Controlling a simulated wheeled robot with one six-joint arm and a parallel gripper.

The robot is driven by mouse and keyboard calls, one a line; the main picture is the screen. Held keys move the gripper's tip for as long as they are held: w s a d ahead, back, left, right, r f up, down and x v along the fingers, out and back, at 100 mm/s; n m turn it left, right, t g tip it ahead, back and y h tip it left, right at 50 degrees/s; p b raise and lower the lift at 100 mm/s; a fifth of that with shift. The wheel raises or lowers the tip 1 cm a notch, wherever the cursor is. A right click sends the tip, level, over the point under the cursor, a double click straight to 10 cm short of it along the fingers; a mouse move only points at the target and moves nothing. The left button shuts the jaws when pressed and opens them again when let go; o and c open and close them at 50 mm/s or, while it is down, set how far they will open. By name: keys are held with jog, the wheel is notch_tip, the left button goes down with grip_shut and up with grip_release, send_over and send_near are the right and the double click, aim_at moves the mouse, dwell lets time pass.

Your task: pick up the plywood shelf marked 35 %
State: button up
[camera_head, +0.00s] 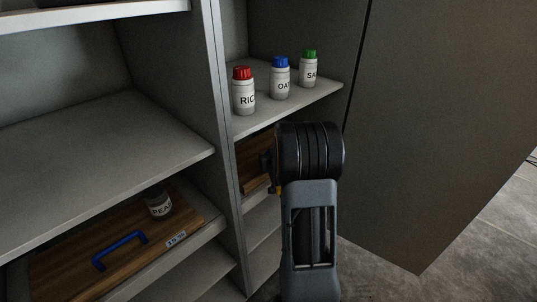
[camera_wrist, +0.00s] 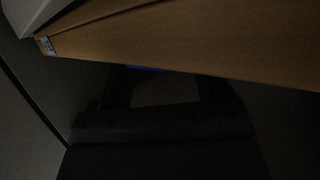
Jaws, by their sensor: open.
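A plywood shelf (camera_head: 254,163) sits in the right column of the cabinet, largely hidden behind my arm. In the wrist view a plywood shelf (camera_wrist: 200,40) fills the top, very close; its small label (camera_wrist: 46,46) is too blurred to read. A sliver of blue (camera_wrist: 148,68) shows at its lower edge, between the dark fingers of my gripper (camera_wrist: 163,85). I cannot tell if they touch it. My gripper is open; in the head view my gripper (camera_head: 269,172) is at the right column, its fingertips mostly hidden.
Red-, blue- and green-capped jars (camera_head: 280,80) stand on the grey shelf above my gripper. In the left column another plywood shelf (camera_head: 95,240) has a blue handle (camera_head: 120,250), a label seemingly reading 15 % and a jar (camera_head: 159,205). A dark panel (camera_head: 430,130) stands to the right.

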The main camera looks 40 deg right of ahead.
jog(key=shift+x, duration=0.75)
grip_shut()
dwell(0.9)
jog(key=shift+r, duration=0.1)
